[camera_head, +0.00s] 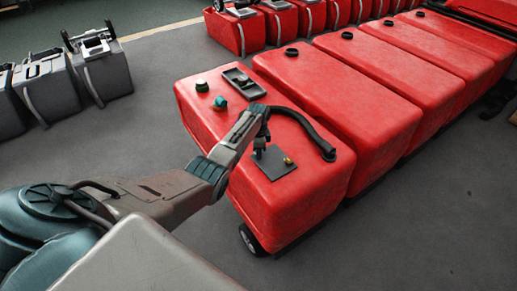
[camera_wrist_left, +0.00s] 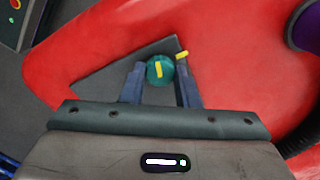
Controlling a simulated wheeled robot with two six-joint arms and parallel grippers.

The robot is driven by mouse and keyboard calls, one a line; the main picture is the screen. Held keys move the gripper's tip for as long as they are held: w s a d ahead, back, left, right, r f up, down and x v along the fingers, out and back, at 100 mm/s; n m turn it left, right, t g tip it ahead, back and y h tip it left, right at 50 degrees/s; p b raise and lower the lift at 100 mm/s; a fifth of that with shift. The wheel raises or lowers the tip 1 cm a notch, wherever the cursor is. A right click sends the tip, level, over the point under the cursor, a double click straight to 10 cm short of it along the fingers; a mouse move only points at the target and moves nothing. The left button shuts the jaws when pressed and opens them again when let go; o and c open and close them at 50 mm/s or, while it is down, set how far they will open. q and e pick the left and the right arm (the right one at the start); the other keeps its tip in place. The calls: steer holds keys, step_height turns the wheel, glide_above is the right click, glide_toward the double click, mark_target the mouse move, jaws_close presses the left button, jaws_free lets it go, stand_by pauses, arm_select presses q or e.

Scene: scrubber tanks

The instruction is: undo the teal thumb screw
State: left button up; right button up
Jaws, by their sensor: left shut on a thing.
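The teal thumb screw (camera_wrist_left: 154,73) is a round knob with a yellow stripe in the left wrist view. It sits over a dark grey plate (camera_head: 266,166) on top of the nearest red tank (camera_head: 300,205). My left gripper (camera_head: 260,150) reaches down to this plate, its fingers on either side of the screw and shut on it; it also shows in the left wrist view (camera_wrist_left: 160,76). In the head view the gripper hides the screw. A small brass fitting (camera_head: 289,160) stands on the plate beside it. My right gripper is not in view.
A black hose (camera_head: 300,118) curves over the tank top close to my gripper. More red tanks (camera_head: 345,95) stand right. Grey floor at front right is clear.

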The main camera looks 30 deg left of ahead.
arm_select(q)
steer(key=n+p, duration=0.1)
steer(key=n, duration=0.4)
steer(key=shift+n, duration=0.3)
steer(key=n+p, duration=0.1)
steer(key=n, duration=0.3)
steer(key=shift+s, duration=0.1)
steer(key=n+p, duration=0.1)
steer(key=n, duration=0.6)
steer(key=shift+f+n+p, duration=0.1)
steer(key=shift+n+p, duration=0.2)
steer(key=shift+s+n, duration=0.1)
steer(key=shift+n, duration=0.4)
steer(key=shift+d+f, duration=0.1)
steer(key=o, duration=0.9)
steer(key=shift+o, duration=0.4)
